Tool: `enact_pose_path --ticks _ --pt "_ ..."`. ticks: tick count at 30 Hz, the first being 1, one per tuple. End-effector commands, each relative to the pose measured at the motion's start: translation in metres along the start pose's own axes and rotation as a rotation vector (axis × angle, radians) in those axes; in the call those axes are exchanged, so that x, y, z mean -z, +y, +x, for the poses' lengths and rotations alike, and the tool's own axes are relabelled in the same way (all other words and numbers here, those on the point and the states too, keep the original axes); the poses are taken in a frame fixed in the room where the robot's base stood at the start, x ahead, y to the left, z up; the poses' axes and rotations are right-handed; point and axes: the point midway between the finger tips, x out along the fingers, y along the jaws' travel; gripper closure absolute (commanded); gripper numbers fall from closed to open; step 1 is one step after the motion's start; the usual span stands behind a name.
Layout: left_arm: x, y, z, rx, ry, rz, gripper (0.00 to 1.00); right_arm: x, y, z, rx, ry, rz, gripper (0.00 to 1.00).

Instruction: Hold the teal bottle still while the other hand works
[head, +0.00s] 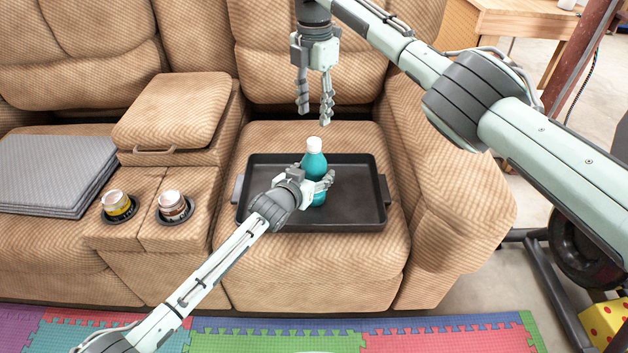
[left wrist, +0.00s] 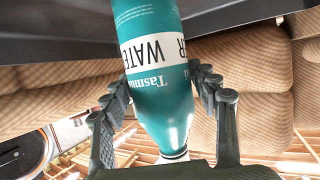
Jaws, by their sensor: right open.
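The teal bottle (head: 314,163) with a white cap stands upright in a black tray (head: 355,218) on the recliner seat. My left gripper (head: 319,184) reaches in from the lower left and is closed around the bottle's body. In the left wrist view the bottle (left wrist: 166,97) appears upside down, its white label showing, with the finger pads of my left gripper (left wrist: 160,78) against both sides. My right gripper (head: 314,116) is open and empty, pointing down just above the cap and apart from it. Part of the bottle's lower body is hidden behind the left gripper in the head view.
Two cans, one yellow-labelled (head: 116,204) and one brown-labelled (head: 172,205), sit in the console's cup holders. The padded armrest (head: 450,185) stands right of the tray. The rest of the tray is empty.

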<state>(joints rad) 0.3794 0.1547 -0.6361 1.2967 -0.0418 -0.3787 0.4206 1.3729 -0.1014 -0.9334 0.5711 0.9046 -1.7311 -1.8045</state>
Motion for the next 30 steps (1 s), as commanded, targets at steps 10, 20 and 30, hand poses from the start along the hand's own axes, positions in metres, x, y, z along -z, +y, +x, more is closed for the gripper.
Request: enact_pose_path --ticks 10,20,30 --pt "-0.0002 -0.0001 -0.0002 0.000 0.000 0.000 0.88 0.0001 0.0000 0.0000 0.000 0.000 0.000 0.55" --pt "-0.0003 -0.0001 -0.0002 0.000 0.000 0.000 0.23 0.0000 0.0000 0.0000 0.000 0.000 0.000 0.55" --pt "-0.0006 -0.0002 -0.0041 0.000 0.000 0.000 0.23 0.0000 0.0000 0.0000 0.000 0.000 0.000 0.55"
